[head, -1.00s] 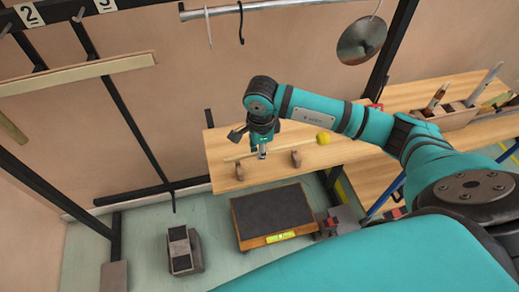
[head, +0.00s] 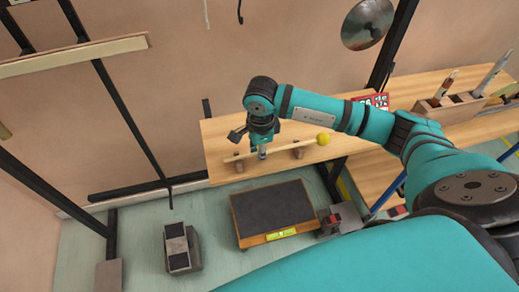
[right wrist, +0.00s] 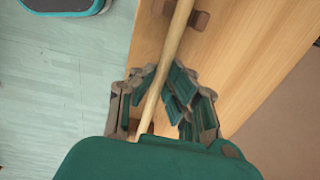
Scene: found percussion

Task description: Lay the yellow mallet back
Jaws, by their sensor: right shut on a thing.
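The yellow mallet has a round yellow head (head: 323,139) and a long pale wooden handle (head: 285,148). My right gripper (head: 262,154) is shut on the handle, pointing down over the bench. Two small brown wooden rests stand on the bench, one left (head: 239,166) and one right (head: 298,153) of the gripper. The handle lies across above both, very close; I cannot tell whether it touches them. In the right wrist view the handle (right wrist: 171,50) runs between the fingers (right wrist: 165,98), over one rest (right wrist: 201,20). The mallet head is outside that view. My left gripper is not in view.
The wooden bench (head: 218,134) has bare room around the rests. A red box (head: 377,101) and a wooden holder with tools (head: 450,108) are at right. A dark-topped platform (head: 272,208) and a pedal (head: 177,248) are on the floor. A metal disc (head: 367,24) hangs above.

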